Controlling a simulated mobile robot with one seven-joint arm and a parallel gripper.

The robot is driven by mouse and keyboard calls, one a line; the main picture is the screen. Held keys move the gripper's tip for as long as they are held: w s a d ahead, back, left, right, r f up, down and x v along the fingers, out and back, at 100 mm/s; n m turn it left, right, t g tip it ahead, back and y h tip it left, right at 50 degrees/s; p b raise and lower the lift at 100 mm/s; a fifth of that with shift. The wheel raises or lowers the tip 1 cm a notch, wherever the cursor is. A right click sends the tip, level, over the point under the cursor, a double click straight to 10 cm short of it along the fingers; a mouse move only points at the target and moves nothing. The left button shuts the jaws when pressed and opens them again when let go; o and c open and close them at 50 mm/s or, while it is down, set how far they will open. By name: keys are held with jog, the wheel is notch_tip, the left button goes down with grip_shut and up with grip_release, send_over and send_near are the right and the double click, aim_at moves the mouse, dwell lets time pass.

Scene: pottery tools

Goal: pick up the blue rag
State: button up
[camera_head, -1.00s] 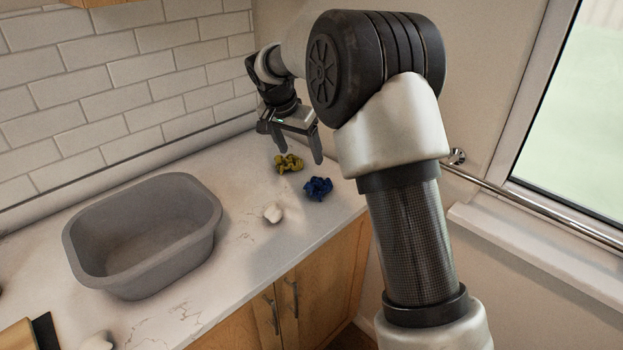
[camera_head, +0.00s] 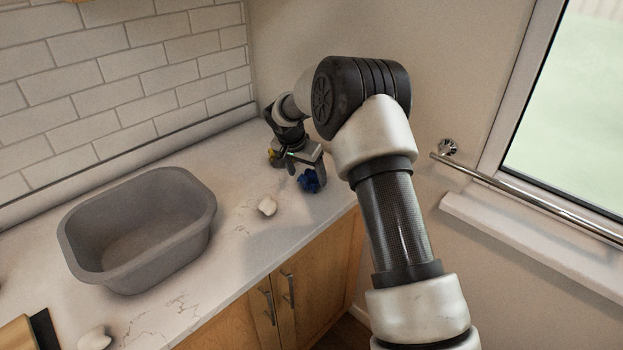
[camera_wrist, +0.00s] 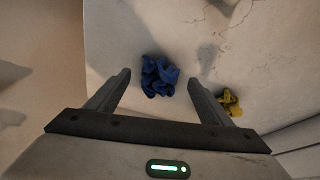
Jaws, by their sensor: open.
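The blue rag (camera_head: 309,181) lies crumpled on the counter near its front edge, partly hidden by my gripper in the head view. In the wrist view the blue rag (camera_wrist: 159,76) shows between and just beyond the two fingertips. My gripper (camera_wrist: 160,76) is open and empty, pointing down at the rag. In the head view my gripper (camera_head: 300,172) is low over the counter, close to the rag. I cannot tell whether the fingers touch it.
A yellow rag (camera_wrist: 229,102) lies just outside the right finger in the wrist view; it is mostly hidden in the head view (camera_head: 271,154). A white lump (camera_head: 267,206) and a grey basin (camera_head: 196,232) stand to the left on the counter. A wall rail (camera_head: 520,198) is at right.

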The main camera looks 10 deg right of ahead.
aim_at(309, 178)
jog(key=shift+x, duration=1.5)
jog(key=shift+d+r, duration=0.1)
jog(key=c, duration=0.7)
jog(key=shift+c, duration=0.2)
notch_tip(309, 178, up, 10)
jog(key=shift+f+b, duration=3.85)
jog(key=shift+f, duration=1.2)
